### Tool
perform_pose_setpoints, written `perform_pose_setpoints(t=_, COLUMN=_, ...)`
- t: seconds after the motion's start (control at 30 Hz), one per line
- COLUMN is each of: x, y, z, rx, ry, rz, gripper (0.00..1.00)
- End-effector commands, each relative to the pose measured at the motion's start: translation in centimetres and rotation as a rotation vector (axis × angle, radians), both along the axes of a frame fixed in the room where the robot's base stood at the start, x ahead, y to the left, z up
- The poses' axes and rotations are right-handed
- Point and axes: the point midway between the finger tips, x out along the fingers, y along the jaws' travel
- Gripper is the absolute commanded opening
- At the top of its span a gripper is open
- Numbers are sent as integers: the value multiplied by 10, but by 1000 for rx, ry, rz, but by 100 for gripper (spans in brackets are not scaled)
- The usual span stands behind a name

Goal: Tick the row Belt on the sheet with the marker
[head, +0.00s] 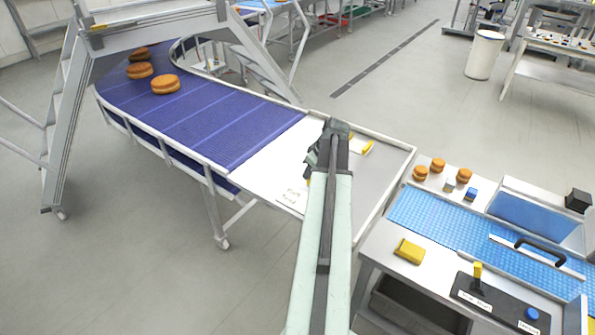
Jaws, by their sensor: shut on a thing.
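My arm reaches up from the bottom of the head view to the metal table at the end of the belt. My gripper (318,162) is over this table, seen from behind and above. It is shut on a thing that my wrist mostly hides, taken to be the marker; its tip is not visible. A white sheet-like area (262,168) lies left of the gripper, beside the belt's end. The row Belt cannot be made out. My arm covers part of the surface.
The blue belt (215,125) carries several filled rounds (165,84) at its far end. A yellow-and-white thing (362,147) lies right of my wrist.

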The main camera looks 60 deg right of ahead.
Motion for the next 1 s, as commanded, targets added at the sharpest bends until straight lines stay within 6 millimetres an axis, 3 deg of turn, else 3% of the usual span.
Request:
perform_pose_setpoints(t=0.17, x=-6, y=-2, z=0, rx=0, ry=0, rz=-10, gripper=0)
perform_pose_setpoints(t=0.3, x=-7, y=-4, z=-16, rx=1, ry=-1, rz=-13, gripper=0)
perform_pose_setpoints(t=0.57, x=-8, y=-4, z=-19, rx=1, ry=-1, rz=-14, gripper=0)
perform_pose_setpoints(t=1.0, x=-8, y=-5, z=-69, rx=2, ry=-1, rz=-14, gripper=0)
